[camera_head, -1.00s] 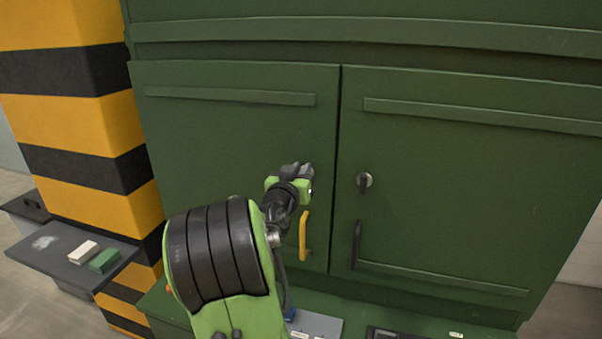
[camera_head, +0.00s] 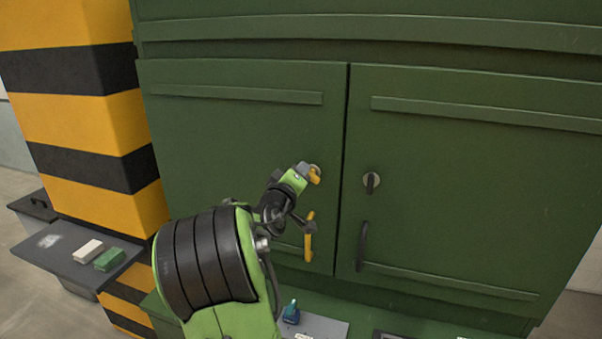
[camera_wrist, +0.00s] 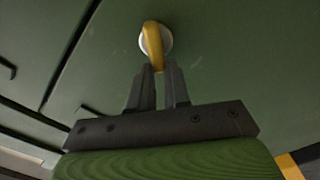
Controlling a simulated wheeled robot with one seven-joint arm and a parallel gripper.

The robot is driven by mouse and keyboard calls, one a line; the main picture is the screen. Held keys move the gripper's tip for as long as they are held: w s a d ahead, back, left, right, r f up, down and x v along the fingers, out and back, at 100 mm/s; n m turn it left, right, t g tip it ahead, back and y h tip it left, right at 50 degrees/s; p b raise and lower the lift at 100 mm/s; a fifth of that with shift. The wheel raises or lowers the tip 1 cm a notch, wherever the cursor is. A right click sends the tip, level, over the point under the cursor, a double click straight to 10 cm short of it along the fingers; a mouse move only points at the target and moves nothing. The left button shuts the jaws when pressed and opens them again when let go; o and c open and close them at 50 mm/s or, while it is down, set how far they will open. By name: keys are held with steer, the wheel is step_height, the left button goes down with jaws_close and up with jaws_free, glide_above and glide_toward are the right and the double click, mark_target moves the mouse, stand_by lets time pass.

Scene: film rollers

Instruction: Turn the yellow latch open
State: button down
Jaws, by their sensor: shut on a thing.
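The yellow latch (camera_head: 314,176) sits on a round pale plate on the left green cabinet door, near the gap between the doors. It also shows in the wrist view (camera_wrist: 153,45), close in front of the fingers. My gripper (camera_head: 304,171) is at the latch in the head view, and in the wrist view the two dark fingers (camera_wrist: 160,72) stand on either side of the latch's near end. The gripper is shut on the latch. The fingers partly hide that end.
A yellow handle (camera_head: 309,238) is just below my gripper on the left door. The right door carries a black latch (camera_head: 372,182) and a black handle (camera_head: 362,246). A grey shelf (camera_head: 62,262) with a white block (camera_head: 88,250) and a green block (camera_head: 110,259) is at the left.

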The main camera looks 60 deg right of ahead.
steer(key=n, duration=0.2)
steer(key=f+n+p, duration=0.1)
steer(key=n, duration=0.2)
steer(key=shift+w+f, duration=0.1)
steer(key=shift+w, duration=0.1)
steer(key=shift+n, duration=0.4)
steer(key=c, duration=1.1)
jaws_free()
steer(key=shift+a, duration=0.1)
steer(key=a+b, duration=0.1)
steer(key=a, duration=0.4)
steer(key=s+a+b, duration=0.1)
steer(key=a, duration=0.4)
steer(key=s+a+b, duration=0.1)
steer(key=a, duration=0.4)
steer(key=shift+s+a, duration=0.25)
